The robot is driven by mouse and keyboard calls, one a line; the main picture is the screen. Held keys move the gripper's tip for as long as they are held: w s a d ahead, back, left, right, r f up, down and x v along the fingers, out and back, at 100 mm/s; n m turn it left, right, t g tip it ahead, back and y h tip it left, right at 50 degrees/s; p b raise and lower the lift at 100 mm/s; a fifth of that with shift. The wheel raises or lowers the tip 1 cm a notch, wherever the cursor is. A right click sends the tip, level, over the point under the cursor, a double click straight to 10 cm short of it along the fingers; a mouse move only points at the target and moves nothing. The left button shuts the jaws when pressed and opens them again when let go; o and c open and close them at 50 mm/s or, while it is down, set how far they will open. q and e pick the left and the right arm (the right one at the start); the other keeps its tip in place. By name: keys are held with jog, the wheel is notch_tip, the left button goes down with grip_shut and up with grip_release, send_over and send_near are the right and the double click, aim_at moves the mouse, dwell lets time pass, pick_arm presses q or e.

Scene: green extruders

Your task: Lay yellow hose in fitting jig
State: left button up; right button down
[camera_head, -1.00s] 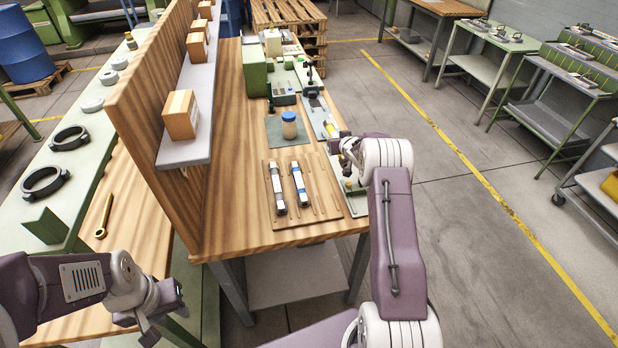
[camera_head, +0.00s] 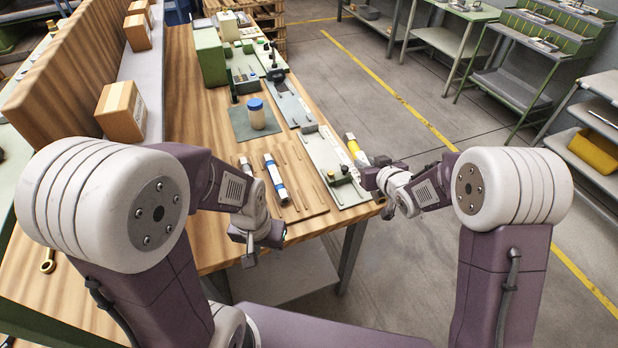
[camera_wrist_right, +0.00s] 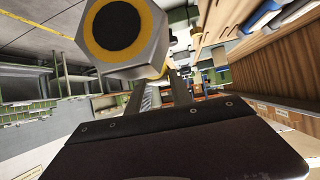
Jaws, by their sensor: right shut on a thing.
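The yellow hose (camera_head: 354,149) shows in the head view as a short yellow and white piece just right of the jig. My right gripper (camera_head: 372,174) is shut on it at the table's right edge and hides its near part. In the right wrist view a hex end fitting with a yellow ring (camera_wrist_right: 118,28) faces the camera. The fitting jig (camera_head: 320,150) is a pale plate with dark clamps near the table's right edge. The hose appears beside it; whether they touch cannot be told. My left gripper (camera_head: 252,248) hangs before the table's front edge, its jaw opening unclear.
A wooden rack (camera_head: 305,200) holds a blue-banded hose (camera_head: 275,178) and another hose, partly hidden by my left arm. A blue-lidded jar (camera_head: 257,114) stands on a dark mat behind. Cartons (camera_head: 121,110) sit on the left shelf.

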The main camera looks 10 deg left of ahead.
jog(key=s+a+r+n+y, duration=0.1)
jog(key=s+a+r, duration=0.1)
jog(key=a, duration=0.4)
jog(key=b, duration=0.1)
send_over(306, 182)
jog(key=shift+n+g, duration=0.3)
jog(key=shift+g, duration=0.1)
notch_tip(306, 182, down, 7)
jog(key=shift+f, duration=0.1)
notch_tip(306, 182, down, 4)
jog(key=shift+r, duration=0.25)
jog(key=shift+w+f, duration=0.1)
jog(key=shift+f, duration=0.2)
jog(key=shift+f, duration=0.15)
jog(key=c, duration=1.1)
grip_release()
jog(key=shift+c, duration=0.2)
